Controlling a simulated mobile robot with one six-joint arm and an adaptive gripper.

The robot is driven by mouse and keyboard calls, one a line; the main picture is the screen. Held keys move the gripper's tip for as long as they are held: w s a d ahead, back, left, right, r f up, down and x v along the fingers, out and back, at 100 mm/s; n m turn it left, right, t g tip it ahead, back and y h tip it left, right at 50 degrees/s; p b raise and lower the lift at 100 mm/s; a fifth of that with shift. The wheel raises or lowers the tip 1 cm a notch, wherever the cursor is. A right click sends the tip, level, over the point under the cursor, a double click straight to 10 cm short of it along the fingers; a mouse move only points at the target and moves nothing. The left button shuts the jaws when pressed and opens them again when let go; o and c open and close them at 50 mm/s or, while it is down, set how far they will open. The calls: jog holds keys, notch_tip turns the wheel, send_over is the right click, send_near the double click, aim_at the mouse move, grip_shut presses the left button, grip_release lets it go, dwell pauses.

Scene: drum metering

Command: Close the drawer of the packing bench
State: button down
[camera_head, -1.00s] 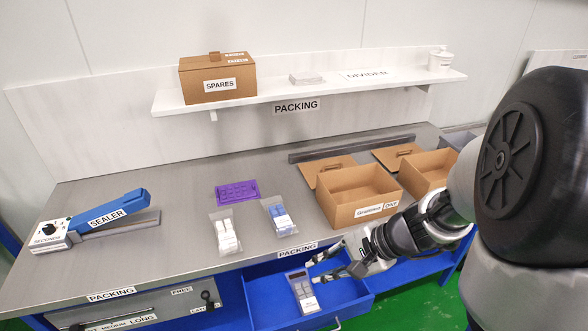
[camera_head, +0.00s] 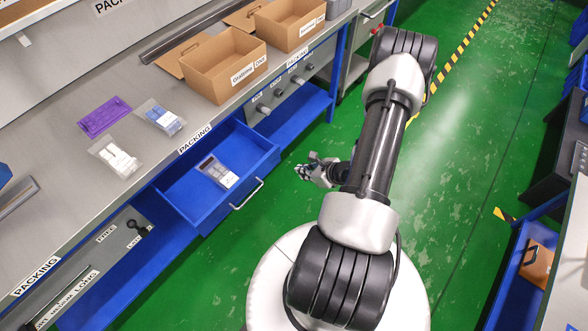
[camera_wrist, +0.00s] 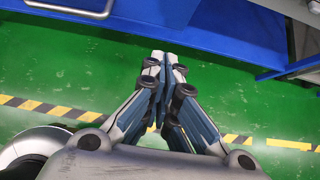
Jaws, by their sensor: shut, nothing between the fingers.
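The blue drawer (camera_head: 215,205) of the packing bench (camera_head: 60,185) stands pulled open in the head view. Its silver bar handle (camera_head: 247,194) is on the front panel. A grey handheld device (camera_head: 217,172) with a screen and a white label lies inside it. My gripper (camera_head: 303,171) is to the right of the drawer front, apart from it, over the green floor. In the wrist view my gripper (camera_wrist: 165,60) is shut and empty, its fingertips together. A silver handle (camera_wrist: 75,8) on a blue panel shows at the top left there; the fingers do not touch it.
Open cardboard boxes (camera_head: 225,65), a purple tray (camera_head: 104,117) and bagged parts (camera_head: 160,117) lie on the bench top. Green floor (camera_head: 450,130) is clear to the right. A blue-shelved unit (camera_head: 525,265) stands at the far right.

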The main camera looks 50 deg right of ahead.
jog(key=shift+w+a+f+b, duration=0.15)
jog(key=shift+w+f+b, duration=0.35)
jog(key=shift+w+f, duration=0.85)
jog(key=shift+w+a+f+b, duration=0.1)
jog(key=shift+w+f+b, duration=0.55)
jog(key=shift+w, duration=1.4)
jog(key=shift+w+a+f+b, duration=0.15)
jog(key=shift+w+f+b, duration=0.25)
jog(key=shift+w+f, duration=1)
jog(key=shift+w+r, duration=0.35)
jog(key=shift+r, duration=0.05)
